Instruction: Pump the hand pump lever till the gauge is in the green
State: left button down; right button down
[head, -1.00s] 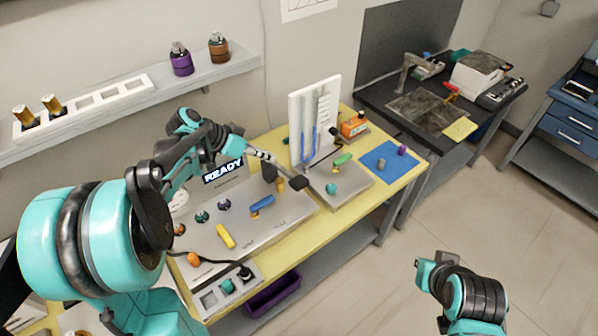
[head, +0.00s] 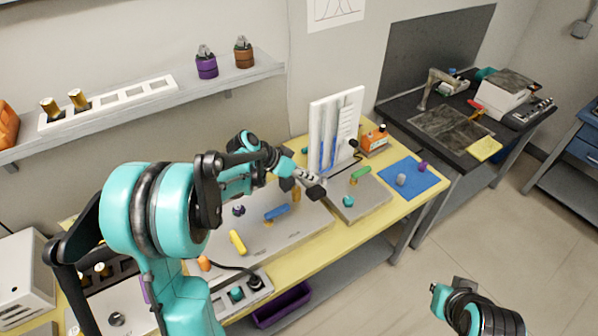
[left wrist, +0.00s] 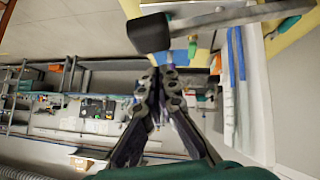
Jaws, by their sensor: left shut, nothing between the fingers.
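The pump lever is a grey bar with a black block grip (head: 316,191), in front of the white panel with blue U-tubes (head: 322,145). The grip (left wrist: 148,33) is large at the top of the left wrist view, its bar running right. My left gripper (head: 302,176) is close beside the grip in the head view. In the left wrist view its fingers (left wrist: 159,72) are shut and empty, below the grip; I cannot tell whether they touch it. I make out no dial gauge; my left arm covers part of the bench.
The yellow bench (head: 408,208) holds a grey panel with a blue handle (head: 277,212) and a yellow handle (head: 237,242). A green handle (head: 360,175) and teal knob (head: 348,201) are near the lever. A blue mat (head: 422,185) lies at right.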

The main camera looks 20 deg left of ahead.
aim_at(315, 190)
pick_arm(q)
jog(key=shift+s+d+f, duration=0.1)
jog(key=shift+s+f, duration=0.05)
jog(key=shift+f, duration=0.55)
jog(key=shift+s+d+f, duration=0.1)
jog(key=shift+f, duration=0.6)
jog(key=shift+f+b, duration=0.1)
jog(key=shift+b, duration=0.25)
jog(key=shift+s+d+f+b, duration=0.2)
jog(key=shift+f+b, duration=0.2)
jog(key=shift+f, duration=0.1)
jog(key=f+t+y+b, duration=0.1)
jog(key=f+b, duration=0.1)
jog(key=f, duration=0.1)
jog(key=f+m+y+b, duration=0.1)
jog(key=f+b, duration=0.2)
jog(key=d+f+m+t+y+b, duration=0.1)
jog(key=f+b, duration=0.2)
jog(key=shift+s+f+t, duration=0.3)
jog(key=shift+s, duration=0.05)
jog(key=shift+s+f, duration=0.1)
jog(key=shift+f, duration=0.05)
jog(key=shift+s+f, duration=0.1)
